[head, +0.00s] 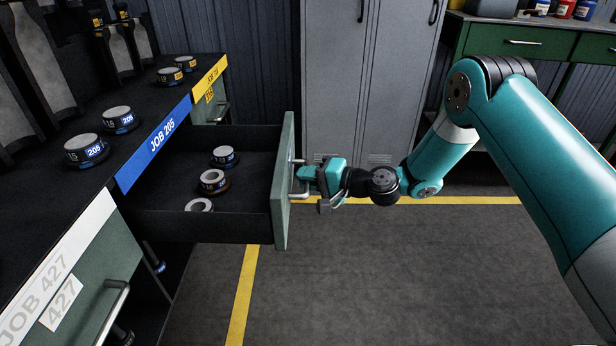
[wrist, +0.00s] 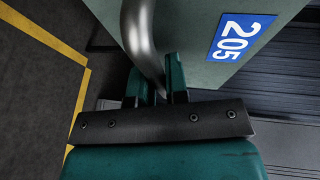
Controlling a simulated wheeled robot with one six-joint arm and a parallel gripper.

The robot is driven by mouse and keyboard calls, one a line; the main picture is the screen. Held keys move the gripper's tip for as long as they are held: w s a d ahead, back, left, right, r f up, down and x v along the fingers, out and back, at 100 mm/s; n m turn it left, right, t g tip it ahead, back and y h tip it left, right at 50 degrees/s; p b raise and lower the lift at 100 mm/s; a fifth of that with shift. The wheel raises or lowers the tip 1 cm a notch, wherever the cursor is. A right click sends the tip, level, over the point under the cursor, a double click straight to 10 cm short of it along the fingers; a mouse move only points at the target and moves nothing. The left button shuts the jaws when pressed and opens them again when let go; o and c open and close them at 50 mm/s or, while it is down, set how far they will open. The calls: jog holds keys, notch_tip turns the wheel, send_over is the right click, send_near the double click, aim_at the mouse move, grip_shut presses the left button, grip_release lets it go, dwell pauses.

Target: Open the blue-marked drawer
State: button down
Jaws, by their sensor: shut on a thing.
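The blue-marked drawer (head: 281,190) stands pulled far out from under the blue JOB 205 strip (head: 156,143). Its green front shows edge-on in the head view. In the wrist view the drawer front (wrist: 190,30) carries a blue 205 label (wrist: 240,37). My gripper (head: 304,174) is at the outer side of the front, shut on the curved metal bar handle (wrist: 138,35). In the wrist view its fingers (wrist: 160,88) close around the lower part of the handle. Several round dark pieces with pale tops (head: 213,181) lie inside the drawer.
A white-marked JOB 427 drawer (head: 90,285) is shut at front left. A yellow-marked drawer (head: 210,108) is behind. Round pieces (head: 87,150) stand on the bench top. Grey lockers (head: 370,80) and a green workbench (head: 520,42) stand at the back. The floor right of the drawer is clear.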

jog(key=shift+s+a, duration=0.1)
jog(key=c, duration=1.1)
grip_release()
jog(key=shift+c, duration=0.2)
jog(key=p+v, duration=0.2)
jog(key=v, duration=1.5)
jog(key=shift+d, duration=0.25)
jog(key=shift+s, duration=0.1)
